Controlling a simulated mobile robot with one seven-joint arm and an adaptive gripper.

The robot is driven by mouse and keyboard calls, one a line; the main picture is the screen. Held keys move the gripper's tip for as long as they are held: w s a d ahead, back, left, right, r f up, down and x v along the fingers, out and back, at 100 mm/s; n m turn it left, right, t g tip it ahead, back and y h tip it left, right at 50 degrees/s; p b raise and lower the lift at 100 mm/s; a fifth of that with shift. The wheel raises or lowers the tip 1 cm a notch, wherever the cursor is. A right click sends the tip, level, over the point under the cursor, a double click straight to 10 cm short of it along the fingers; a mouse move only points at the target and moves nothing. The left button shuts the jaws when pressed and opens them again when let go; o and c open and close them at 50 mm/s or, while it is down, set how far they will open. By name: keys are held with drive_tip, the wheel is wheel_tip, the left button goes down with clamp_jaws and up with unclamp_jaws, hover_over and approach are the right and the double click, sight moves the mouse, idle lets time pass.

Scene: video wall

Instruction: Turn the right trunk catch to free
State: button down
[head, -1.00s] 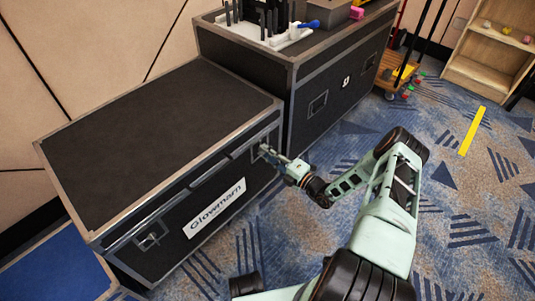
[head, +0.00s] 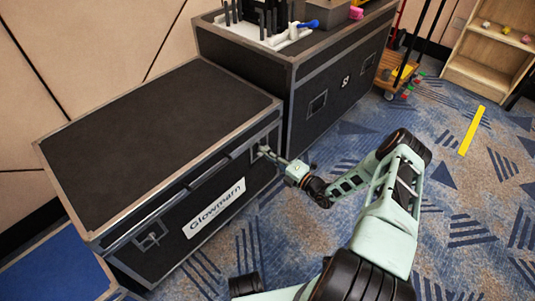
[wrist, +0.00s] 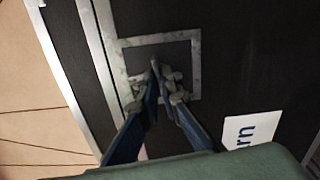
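The black trunk (head: 160,130) with metal edges stands at left, its lid down. Its right catch (head: 258,151) is on the front face near the right corner, partly hidden by my fingertips. In the wrist view the right catch (wrist: 176,82) sits in a square metal-framed recess. My gripper (head: 266,152) reaches it from the front right. In the wrist view my gripper (wrist: 159,72) has its two blue fingers drawn close together at the catch, apparently pinching its turning piece. The exact contact is hard to see. The left catch (head: 150,239) is clear of my arm.
A white "Glowmarn" label (head: 214,208) is on the trunk's front. A taller black case (head: 320,90) stands close behind and right, with tools on top. A blue-topped box (head: 60,270) is at lower left. Carpet (head: 470,220) at right is open.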

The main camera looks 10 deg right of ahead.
drive_tip(key=n, duration=0.8)
drive_tip(key=n+p, duration=0.1)
drive_tip(key=n, duration=0.7)
drive_tip(key=shift+w+a+r+p, duration=0.1)
drive_tip(key=shift+w+a+p, duration=0.1)
drive_tip(key=shift+p, duration=0.1)
drive_tip(key=shift+n, duration=0.3)
drive_tip(key=c, duration=2.2)
unclamp_jaws()
drive_tip(key=shift+o, duration=0.2)
drive_tip(key=shift+s, duration=0.1)
drive_tip(key=v, duration=1.2)
